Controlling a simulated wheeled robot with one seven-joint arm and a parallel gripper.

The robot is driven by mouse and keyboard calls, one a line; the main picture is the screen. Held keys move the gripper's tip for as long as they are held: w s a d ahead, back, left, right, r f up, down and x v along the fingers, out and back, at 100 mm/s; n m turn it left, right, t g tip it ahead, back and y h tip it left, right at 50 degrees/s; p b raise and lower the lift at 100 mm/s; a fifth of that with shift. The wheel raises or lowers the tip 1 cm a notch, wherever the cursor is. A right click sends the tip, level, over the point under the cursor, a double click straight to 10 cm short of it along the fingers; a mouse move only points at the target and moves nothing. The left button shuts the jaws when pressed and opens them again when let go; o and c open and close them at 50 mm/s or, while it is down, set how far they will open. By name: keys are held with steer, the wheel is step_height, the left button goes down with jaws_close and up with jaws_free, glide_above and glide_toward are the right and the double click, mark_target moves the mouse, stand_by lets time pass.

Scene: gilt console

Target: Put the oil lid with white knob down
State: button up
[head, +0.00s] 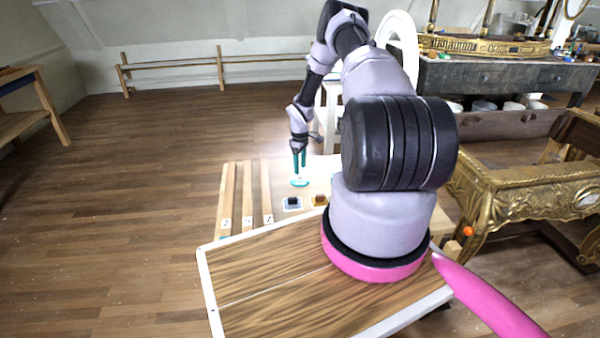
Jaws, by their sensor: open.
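My gripper (300,171) has two teal fingers pointing down, open, over a pale tabletop. A small teal disc with a pale knob-like spot, which looks like the oil lid (299,184), is right below the fingertips. It seems to lie flat on or just above the tabletop; I cannot tell which. The fingers are apart and I see no firm hold on the lid. The knob is too small to make out clearly.
A dark block on a pale dish (292,206) and an amber piece (319,200) are in front of the lid. Wooden slats with number cards (248,221) lie to the left. A gilt console (520,205) stands at right, with an orange ball (468,232) near it.

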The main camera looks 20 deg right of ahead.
step_height(320, 180, up, 24)
steer(key=a+r+m+t, duration=0.1)
steer(key=a+m, duration=0.1)
steer(key=a, duration=0.1)
steer(key=s+a+r+m+t+h, duration=0.15)
steer(key=s+r, duration=0.25)
steer(key=r, duration=0.5)
steer(key=s+a+r+m+y, duration=0.1)
steer(key=s+a+r, duration=0.25)
steer(key=r, duration=0.55)
steer(key=s+a+r+m+t, duration=0.2)
steer(key=s+a+r+m, duration=0.25)
steer(key=s+r, duration=0.75)
steer(key=s+a+r+m+t+y, duration=0.1)
steer(key=s+a, duration=0.2)
steer(key=s, duration=0.5)
steer(key=s+a+r+m+t+y, duration=0.1)
steer(key=s+a+r, duration=0.1)
steer(key=s, duration=0.7)
steer(key=shift+s+a+r+m+y, duration=0.15)
steer(key=shift+s+a+m+y, duration=0.05)
steer(key=shift+a+m+y, duration=0.2)
steer(key=shift+t, duration=0.35)
